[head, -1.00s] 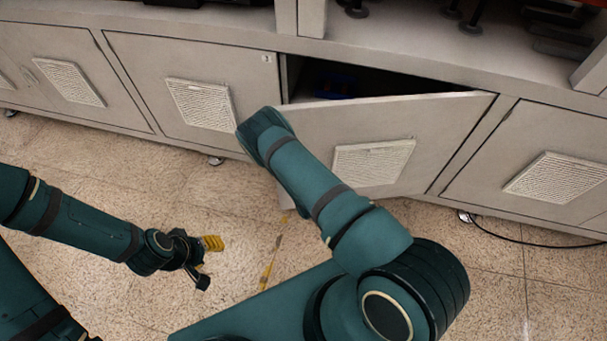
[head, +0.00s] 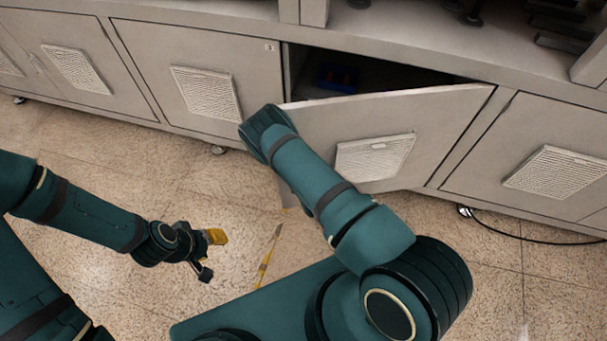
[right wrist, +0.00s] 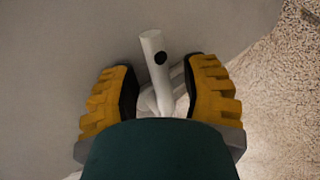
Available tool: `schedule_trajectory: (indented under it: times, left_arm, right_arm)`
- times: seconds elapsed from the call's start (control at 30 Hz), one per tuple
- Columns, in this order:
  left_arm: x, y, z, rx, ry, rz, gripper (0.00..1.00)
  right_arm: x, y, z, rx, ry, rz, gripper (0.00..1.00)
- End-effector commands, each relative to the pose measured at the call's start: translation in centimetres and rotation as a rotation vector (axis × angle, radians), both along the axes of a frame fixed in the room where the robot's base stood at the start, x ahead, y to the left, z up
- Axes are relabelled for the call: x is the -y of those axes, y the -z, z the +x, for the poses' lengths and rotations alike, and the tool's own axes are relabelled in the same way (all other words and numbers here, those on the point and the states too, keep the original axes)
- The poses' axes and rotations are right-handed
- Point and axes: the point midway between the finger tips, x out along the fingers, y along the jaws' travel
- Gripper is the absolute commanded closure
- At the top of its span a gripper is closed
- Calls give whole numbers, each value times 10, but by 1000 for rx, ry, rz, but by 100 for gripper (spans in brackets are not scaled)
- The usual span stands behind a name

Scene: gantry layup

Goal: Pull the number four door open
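The number four door (head: 420,125) is a grey cabinet panel with a white louvred vent (head: 375,156). It stands partly open, hinged at its right side, with a dark gap above its tilted top edge. My right forearm reaches to its left edge in the head view, and the gripper is hidden there. In the right wrist view a pale bar handle (right wrist: 153,50) lies between the yellow fingers of my right gripper (right wrist: 160,88). Gaps show on both sides of the bar; contact lower down is hidden. My left gripper (head: 212,254) is open and empty above the floor.
The closed door marked 3 (head: 150,65) is to the left, and another closed door (head: 550,150) is to the right. A blue item (head: 337,78) sits inside the open cabinet. A black cable (head: 520,241) lies on the floor at right.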

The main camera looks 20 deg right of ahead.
Motion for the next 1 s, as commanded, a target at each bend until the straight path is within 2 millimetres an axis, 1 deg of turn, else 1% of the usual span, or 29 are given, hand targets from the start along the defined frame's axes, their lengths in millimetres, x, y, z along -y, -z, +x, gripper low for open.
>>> schedule_trajectory:
  times: [0.17,0.3,0.37,0.7,0.8,0.9,1.0]
  left_arm:
    - [0,0,0,0,0,0,53]
    - [0,0,0,0,0,0,53]
    - [0,0,0,0,0,0,53]
    - [0,0,0,0,0,0,53]
    - [0,0,0,0,0,0,53]
    - [0,0,0,0,0,0,53]
    - [0,0,0,0,0,0,53]
  right_arm:
    - [-1,0,-1,-1,-1,1,54]
    - [-3,-6,-9,-2,-2,1,54]
    - [-5,-10,-16,-3,-2,1,54]
    - [-16,-47,-69,-2,-1,0,54]
    - [-18,-55,-82,-3,-1,0,54]
    - [-20,-61,-91,-2,0,1,54]
    - [-21,-65,-96,0,0,0,54]
